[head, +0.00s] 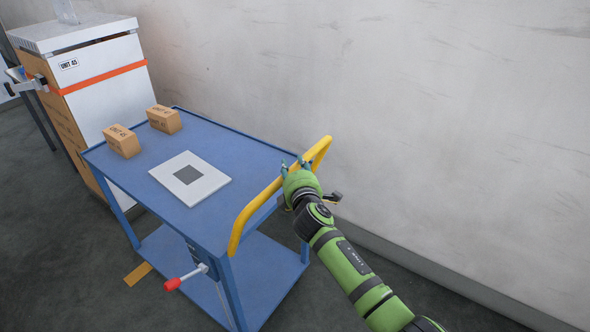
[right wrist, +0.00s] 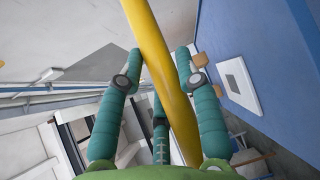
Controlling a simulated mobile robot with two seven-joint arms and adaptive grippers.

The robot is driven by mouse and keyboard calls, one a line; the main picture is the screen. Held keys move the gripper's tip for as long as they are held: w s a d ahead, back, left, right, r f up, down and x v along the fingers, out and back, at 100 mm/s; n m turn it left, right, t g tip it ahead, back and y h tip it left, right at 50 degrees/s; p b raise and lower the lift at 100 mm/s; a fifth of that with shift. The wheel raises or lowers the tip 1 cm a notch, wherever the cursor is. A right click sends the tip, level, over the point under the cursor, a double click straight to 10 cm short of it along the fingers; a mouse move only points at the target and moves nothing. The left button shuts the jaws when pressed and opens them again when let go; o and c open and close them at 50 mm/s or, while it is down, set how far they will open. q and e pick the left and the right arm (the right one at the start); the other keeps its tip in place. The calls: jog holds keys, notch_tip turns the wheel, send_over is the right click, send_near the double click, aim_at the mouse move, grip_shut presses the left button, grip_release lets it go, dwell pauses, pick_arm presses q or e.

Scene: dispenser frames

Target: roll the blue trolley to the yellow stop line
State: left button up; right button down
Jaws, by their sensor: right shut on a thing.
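The blue trolley (head: 225,155) stands on the dark floor, its far end close to the white dispenser cabinet. Its yellow push handle (head: 252,215) rises along the near right end. My right gripper (head: 296,166) is shut on the handle near its far end. In the right wrist view the handle (right wrist: 150,45) runs between the teal fingers (right wrist: 160,75). A short yellow-orange strip (head: 138,273) lies on the floor left of the trolley's near side; it looks like the stop line, and I cannot tell if it runs on under the trolley. My left gripper is out of view.
Two small cartons (head: 122,141) and a white plate with a dark square (head: 190,179) ride on the trolley top. A red-gripped lever (head: 185,278) sticks out below it. The cabinet (head: 105,85) stands at the left. A grey wall (head: 400,110) runs behind.

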dwell(0.4)
jog(key=c, duration=0.8)
grip_release()
jog(key=shift+c, duration=0.2)
jog(key=shift+d, duration=0.1)
jog(key=v, duration=1.2)
jog(key=shift+f, duration=0.1)
